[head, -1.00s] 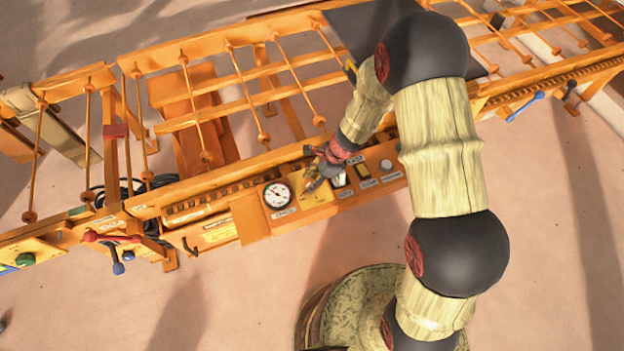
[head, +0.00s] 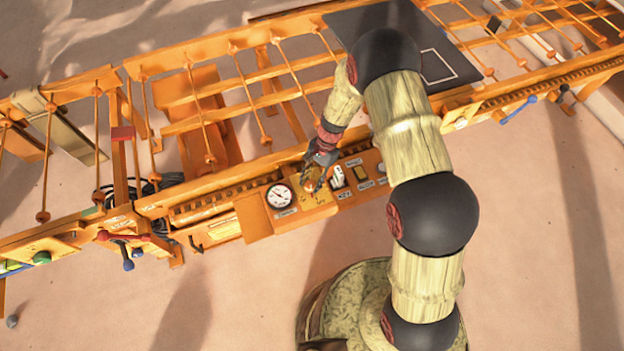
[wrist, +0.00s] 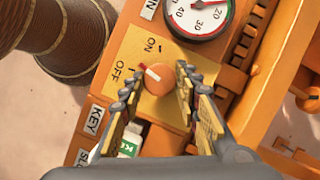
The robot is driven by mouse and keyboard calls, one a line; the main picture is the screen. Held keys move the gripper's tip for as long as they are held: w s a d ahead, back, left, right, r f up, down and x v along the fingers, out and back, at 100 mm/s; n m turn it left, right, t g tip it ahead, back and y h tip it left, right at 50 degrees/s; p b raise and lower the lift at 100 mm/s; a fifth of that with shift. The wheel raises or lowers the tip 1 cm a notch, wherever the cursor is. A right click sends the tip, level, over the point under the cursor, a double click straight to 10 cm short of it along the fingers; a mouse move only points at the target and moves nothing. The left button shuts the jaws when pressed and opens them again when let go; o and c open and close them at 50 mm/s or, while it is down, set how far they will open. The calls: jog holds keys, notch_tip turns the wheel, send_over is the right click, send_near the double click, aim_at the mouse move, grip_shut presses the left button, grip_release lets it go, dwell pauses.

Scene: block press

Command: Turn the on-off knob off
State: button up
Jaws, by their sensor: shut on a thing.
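The on-off knob (wrist: 160,81) is a round orange dial on a yellow plate (wrist: 185,115) with ON and OFF lettering. Its red-and-white pointer aims up-left in the wrist view, between the two words. My gripper (wrist: 157,79) has its fingers on either side of the knob and is shut on it. In the head view my gripper (head: 314,178) reaches down onto the orange control panel (head: 258,217), just right of the dial gauge, and mostly hides the knob.
The gauge (head: 280,196) sits left of the knob. A white switch (head: 337,178) and more labelled controls lie to the right. Orange rails and rods (head: 235,95) run behind the panel. A dark plate (head: 440,62) lies on the frame at the upper right.

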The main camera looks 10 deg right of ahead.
jog(key=shift+w+n+g+h+p, duration=0.1)
jog(key=shift+n+g+h+p, duration=0.3)
jog(key=shift+n, duration=1.3)
jog(key=o, duration=1.1)
jog(key=shift+o, duration=0.2)
jog(key=shift+r, duration=0.1)
jog(key=v, duration=1.1)
jog(key=shift+w+r, duration=0.25)
jog(key=shift+r, duration=0.1)
jog(key=shift+a+n, duration=0.1)
jog(key=shift+n, duration=0.2)
